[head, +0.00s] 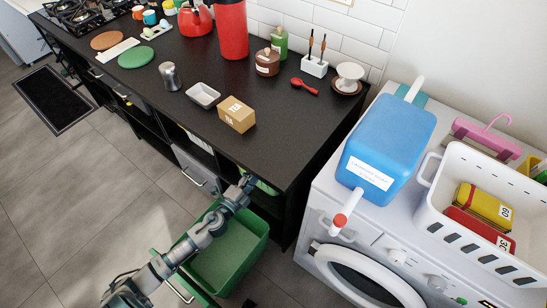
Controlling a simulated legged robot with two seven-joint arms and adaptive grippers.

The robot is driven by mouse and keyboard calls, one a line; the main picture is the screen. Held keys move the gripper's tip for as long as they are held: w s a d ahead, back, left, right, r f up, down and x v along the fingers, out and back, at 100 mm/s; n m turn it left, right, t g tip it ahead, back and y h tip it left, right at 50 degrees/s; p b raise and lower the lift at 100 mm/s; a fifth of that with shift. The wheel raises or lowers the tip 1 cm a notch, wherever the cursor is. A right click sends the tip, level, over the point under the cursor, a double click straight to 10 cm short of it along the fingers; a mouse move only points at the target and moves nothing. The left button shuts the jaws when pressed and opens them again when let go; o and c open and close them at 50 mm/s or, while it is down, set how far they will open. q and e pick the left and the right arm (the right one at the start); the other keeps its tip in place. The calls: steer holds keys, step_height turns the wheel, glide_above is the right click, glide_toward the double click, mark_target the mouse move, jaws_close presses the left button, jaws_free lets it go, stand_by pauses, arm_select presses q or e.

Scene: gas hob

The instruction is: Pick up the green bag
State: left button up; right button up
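A small patch of bright green (265,187) shows under the counter's front edge, just behind my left gripper (246,182). It may be the green bag, but most of it is hidden by the counter and the gripper, so I cannot tell. My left arm comes in from the lower left and reaches up over an open green bin (238,262) to this spot. The gripper's fingers are too small and dark to show whether they are open or shut, or whether they touch the green thing. My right gripper is out of view.
The black counter (205,120) overhangs the shelves. On it are a tea box (237,114), a white dish (203,95) and a metal cup (170,76). A washing machine (372,250) stands at right, bearing a blue soap container (388,140) and a white basket (440,208). Floor at left is mostly clear.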

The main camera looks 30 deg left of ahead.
arm_select(q)
steer(key=shift+w+r, duration=0.1)
steer(key=shift+w, duration=0.05)
jaws_close()
stand_by(0.4)
